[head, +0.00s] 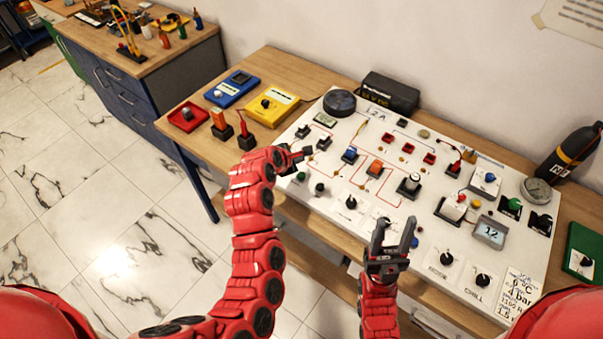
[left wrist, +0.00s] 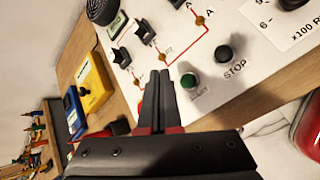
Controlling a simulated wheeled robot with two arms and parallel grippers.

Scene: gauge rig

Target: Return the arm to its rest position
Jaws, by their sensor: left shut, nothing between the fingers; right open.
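My left gripper (head: 296,157) is over the left part of the white control panel (head: 332,229), close to the black switches there. In the left wrist view its fingers (left wrist: 158,100) are together with nothing between them. A green button (left wrist: 189,81) and a black STOP button (left wrist: 224,53) show just right of the fingertips in that view. Whether the fingertips touch the panel, I cannot tell. My right gripper (head: 393,235) is open and empty, fingers pointing up in the picture, in front of the panel's lower middle.
A yellow meter (head: 272,105), a blue meter (head: 232,88) and a red box (head: 188,116) lie left of the panel. A black bottle (head: 570,149) and a round gauge (head: 536,190) stand at the right. A black case (head: 390,93) lies behind. Open floor (head: 110,190) is at the left.

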